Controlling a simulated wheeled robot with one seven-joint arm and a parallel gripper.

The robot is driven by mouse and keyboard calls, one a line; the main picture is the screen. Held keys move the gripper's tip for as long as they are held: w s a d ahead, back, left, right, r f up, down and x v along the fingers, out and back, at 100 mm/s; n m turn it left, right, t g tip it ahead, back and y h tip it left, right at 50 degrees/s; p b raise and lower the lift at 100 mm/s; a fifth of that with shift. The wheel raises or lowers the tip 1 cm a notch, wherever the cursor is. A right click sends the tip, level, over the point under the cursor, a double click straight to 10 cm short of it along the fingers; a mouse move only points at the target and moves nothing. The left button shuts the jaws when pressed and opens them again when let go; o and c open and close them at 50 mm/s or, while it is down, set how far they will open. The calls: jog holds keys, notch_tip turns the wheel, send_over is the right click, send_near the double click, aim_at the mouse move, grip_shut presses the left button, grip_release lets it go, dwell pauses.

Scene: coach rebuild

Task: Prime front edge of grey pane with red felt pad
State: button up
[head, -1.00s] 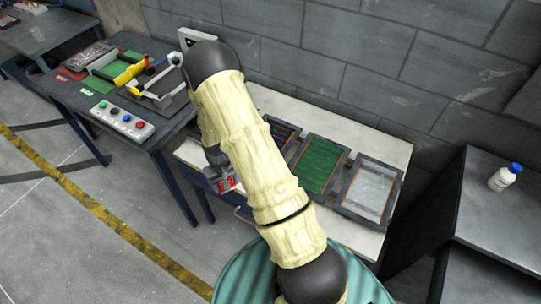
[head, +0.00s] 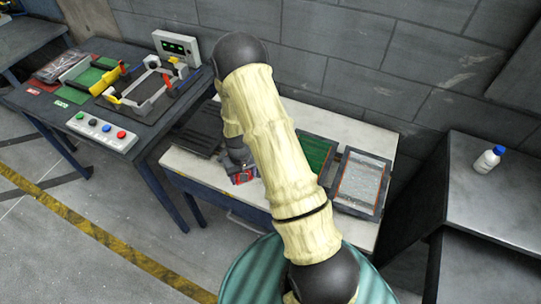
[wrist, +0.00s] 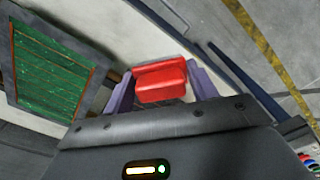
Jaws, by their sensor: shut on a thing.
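My gripper (wrist: 161,88) is shut on a red felt pad (wrist: 160,74), held between two purple fingers in the wrist view. In the head view the red pad (head: 244,178) shows near the front edge of the pale table, left of the panes. A pale grey pane (head: 364,178) with thin orange-red side strips lies in a dark frame at the table's right. The pad is apart from it. A green pane (head: 315,153) lies left of the grey one, partly behind my arm; it also shows in the wrist view (wrist: 50,72).
A dark ribbed rack (head: 202,138) is at the pale table's left. A dark bench (head: 130,125) holds a clamp fixture (head: 150,88), a button box (head: 101,131) and a screen (head: 177,46). A white bottle (head: 487,161) stands on the grey right-hand table.

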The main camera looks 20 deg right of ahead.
jog(key=shift+d, duration=0.2)
jog(key=w+d+r+n+p, duration=0.1)
jog(key=w+d+n, duration=0.2)
jog(key=d+n, duration=0.4)
jog(key=shift+d+r+n, duration=0.25)
jog(key=shift+r+n, duration=0.15)
jog(key=shift+n, duration=0.1)
